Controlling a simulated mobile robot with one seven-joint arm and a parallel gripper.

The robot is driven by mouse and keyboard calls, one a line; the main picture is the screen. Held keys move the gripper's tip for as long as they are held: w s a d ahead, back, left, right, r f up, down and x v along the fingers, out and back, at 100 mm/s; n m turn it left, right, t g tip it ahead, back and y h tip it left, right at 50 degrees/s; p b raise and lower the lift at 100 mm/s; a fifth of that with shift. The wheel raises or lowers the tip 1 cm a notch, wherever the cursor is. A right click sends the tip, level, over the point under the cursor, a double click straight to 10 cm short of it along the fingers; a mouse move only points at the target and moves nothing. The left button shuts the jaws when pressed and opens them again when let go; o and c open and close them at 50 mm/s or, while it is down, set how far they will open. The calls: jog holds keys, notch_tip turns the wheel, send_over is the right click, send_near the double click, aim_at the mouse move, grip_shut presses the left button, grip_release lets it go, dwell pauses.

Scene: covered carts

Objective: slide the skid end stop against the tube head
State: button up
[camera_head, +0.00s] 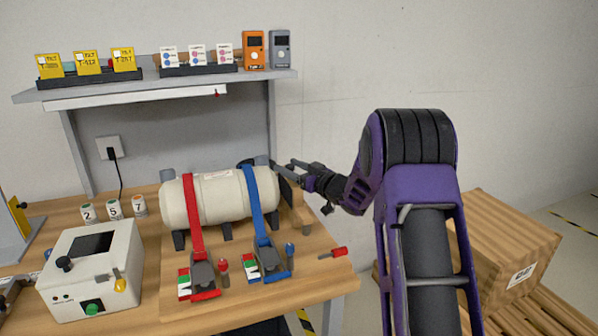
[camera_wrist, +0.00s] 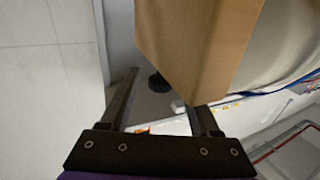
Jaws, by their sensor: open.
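The cream tube (camera_head: 222,197) lies on its side on a wooden skid (camera_head: 180,270), under a red strap (camera_head: 193,215) and a blue strap (camera_head: 257,205). A wooden upright with a dark face, which looks like the end stop (camera_head: 300,208), stands at the tube's right end. I cannot tell whether it touches the tube head. My gripper (camera_head: 284,167) is open and empty near the top of this end. In the wrist view, a brown block (camera_wrist: 198,45), likely the end stop, is just beyond my open gripper (camera_wrist: 163,92). The arm partly covers this area.
A red-handled tool (camera_head: 333,253) lies near the bench's right edge. Strap buckles (camera_head: 205,275) sit in front of the tube. A white control box (camera_head: 92,270) stands at left. A shelf (camera_head: 170,82) with cards and meters hangs above.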

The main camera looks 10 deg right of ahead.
jog(key=v, duration=1.7)
jog(key=shift+s+d, duration=0.15)
